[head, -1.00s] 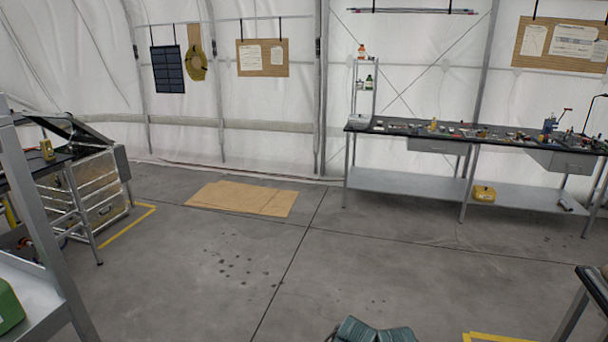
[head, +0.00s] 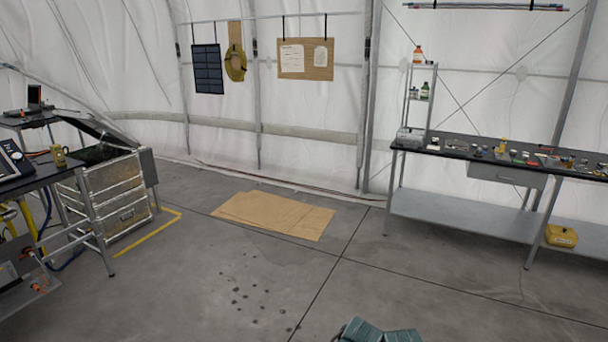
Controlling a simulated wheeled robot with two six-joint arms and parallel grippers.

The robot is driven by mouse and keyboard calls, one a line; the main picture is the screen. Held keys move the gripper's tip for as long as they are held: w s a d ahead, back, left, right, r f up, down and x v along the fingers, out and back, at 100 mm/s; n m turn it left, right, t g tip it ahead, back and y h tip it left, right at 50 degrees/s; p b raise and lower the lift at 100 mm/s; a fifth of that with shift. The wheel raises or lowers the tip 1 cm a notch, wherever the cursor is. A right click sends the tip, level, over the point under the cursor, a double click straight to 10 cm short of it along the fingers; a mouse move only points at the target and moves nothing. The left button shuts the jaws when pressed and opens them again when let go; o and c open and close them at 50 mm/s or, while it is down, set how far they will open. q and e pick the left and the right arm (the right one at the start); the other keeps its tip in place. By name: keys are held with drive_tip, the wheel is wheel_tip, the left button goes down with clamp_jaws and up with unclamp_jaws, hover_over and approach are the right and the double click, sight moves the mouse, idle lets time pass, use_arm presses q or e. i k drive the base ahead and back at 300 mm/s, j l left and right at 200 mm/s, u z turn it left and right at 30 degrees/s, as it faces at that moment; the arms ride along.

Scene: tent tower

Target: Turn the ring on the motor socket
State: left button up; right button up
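No motor socket or ring can be made out in the head view. Neither of my grippers is in view. A dark workbench (head: 452,150) along the back right holds many small items, too small to tell apart. A black table (head: 40,178) at the left edge carries a yellow mug-like object (head: 59,156) and a dark device with a screen (head: 12,160).
Flat cardboard (head: 272,214) lies mid-floor. A teal item (head: 375,331) is at the bottom edge. A yellow container (head: 561,236) sits under the workbench.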

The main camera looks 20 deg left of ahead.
sight(25, 251)
drive_tip(key=i+j+u, duration=0.1)
drive_tip(key=i+u, duration=0.2)
drive_tip(key=u, duration=0.15)
drive_tip(key=i+u, duration=0.3)
drive_tip(key=u, duration=0.15)
drive_tip(key=i+l+u, duration=0.15)
drive_tip(key=i+u, duration=0.15)
drive_tip(key=u, duration=0.15)
drive_tip(key=i+j+u, duration=0.15)
drive_tip(key=i+u, duration=0.6)
drive_tip(key=u, duration=0.2)
drive_tip(key=i+u, duration=0.1)
drive_tip(key=i, duration=0.35)
drive_tip(key=i+l+u, duration=0.1)
drive_tip(key=i, duration=0.35)
drive_tip(key=i+l+u, duration=0.1)
drive_tip(key=i, duration=0.35)
drive_tip(key=i+l+u, duration=0.1)
drive_tip(key=i+l, duration=0.15)
drive_tip(key=i, duration=0.2)
